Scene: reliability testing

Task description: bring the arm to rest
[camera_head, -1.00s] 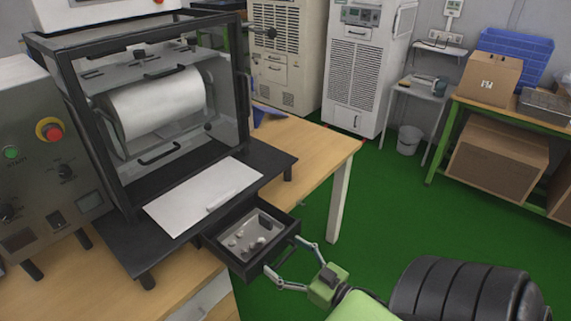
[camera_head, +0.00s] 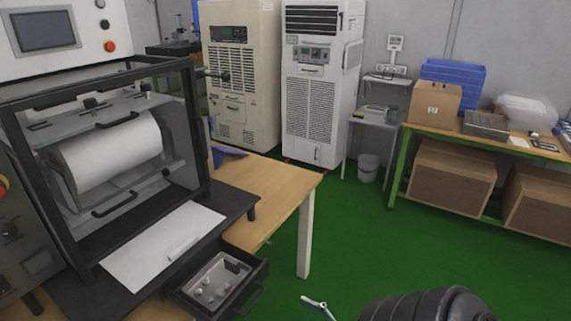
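My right gripper (camera_head: 315,302) shows only as one pale finger tip at the bottom edge of the head view. The rest of it is cut off, so I cannot tell its opening. The finger is apart from the open black drawer (camera_head: 262,272), to the right of its handle. A dark ribbed part of my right arm (camera_head: 428,305) shows at the lower right. My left gripper is not in view.
The drawer holds a grey tray (camera_head: 205,296) with several small pieces. Above it stands a black-framed machine (camera_head: 196,135) with a white roll, on a wooden table (camera_head: 290,186). Green floor (camera_head: 400,250) is clear to the right. A workbench with boxes (camera_head: 452,178) stands at the back right.

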